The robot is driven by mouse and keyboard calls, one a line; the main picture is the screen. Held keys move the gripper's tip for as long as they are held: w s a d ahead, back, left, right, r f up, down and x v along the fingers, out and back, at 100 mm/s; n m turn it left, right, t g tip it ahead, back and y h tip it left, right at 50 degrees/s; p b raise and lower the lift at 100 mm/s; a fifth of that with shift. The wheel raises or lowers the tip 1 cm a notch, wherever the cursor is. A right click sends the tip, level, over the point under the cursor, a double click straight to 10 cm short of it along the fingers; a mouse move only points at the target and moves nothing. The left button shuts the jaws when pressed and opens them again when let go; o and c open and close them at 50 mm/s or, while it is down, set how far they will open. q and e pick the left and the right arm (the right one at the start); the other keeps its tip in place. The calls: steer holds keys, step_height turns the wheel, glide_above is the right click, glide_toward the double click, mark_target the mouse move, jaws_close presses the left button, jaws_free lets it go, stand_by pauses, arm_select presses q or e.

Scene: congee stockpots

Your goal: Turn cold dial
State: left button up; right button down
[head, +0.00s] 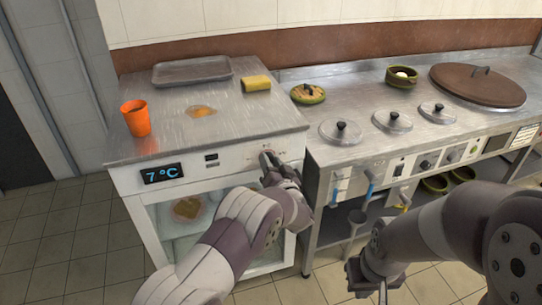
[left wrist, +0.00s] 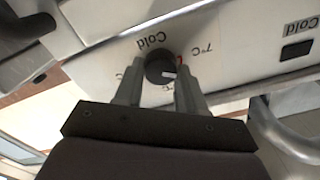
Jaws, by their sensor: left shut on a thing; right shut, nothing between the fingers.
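The cold dial is a small dark round knob (left wrist: 160,69) with a light pointer mark, on the white front panel of the fridge unit (head: 125,182). Around it the left wrist view shows the word Cold, 7°C markings and a small red mark. My left gripper (left wrist: 158,82) has its fingers on either side of the knob and is shut on it. A display (head: 162,173) on the panel reads 7 °C. My right gripper (head: 372,284) is shut and empty, low at the right.
On the fridge top are an orange cup (head: 135,118), a grey tray (head: 192,70), a yellow sponge (head: 256,84) and an orange spill (head: 202,111). The stove counter (head: 312,135) at right holds several lids and a green pot (head: 401,76). Ladles hang from its front.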

arm_select(q)
steer(key=m+p, duration=0.2)
steer(key=m, duration=0.3)
steer(key=shift+m, duration=0.3)
steer(key=shift+d+m+p, duration=0.1)
steer(key=shift+m+p, duration=0.5)
steer(key=shift+m, duration=0.6)
steer(key=shift+f+m+p, duration=0.1)
steer(key=shift+m+p, duration=0.2)
steer(key=shift+m, duration=1.4)
steer(key=o, duration=1)
steer(key=shift+o, duration=0.2)
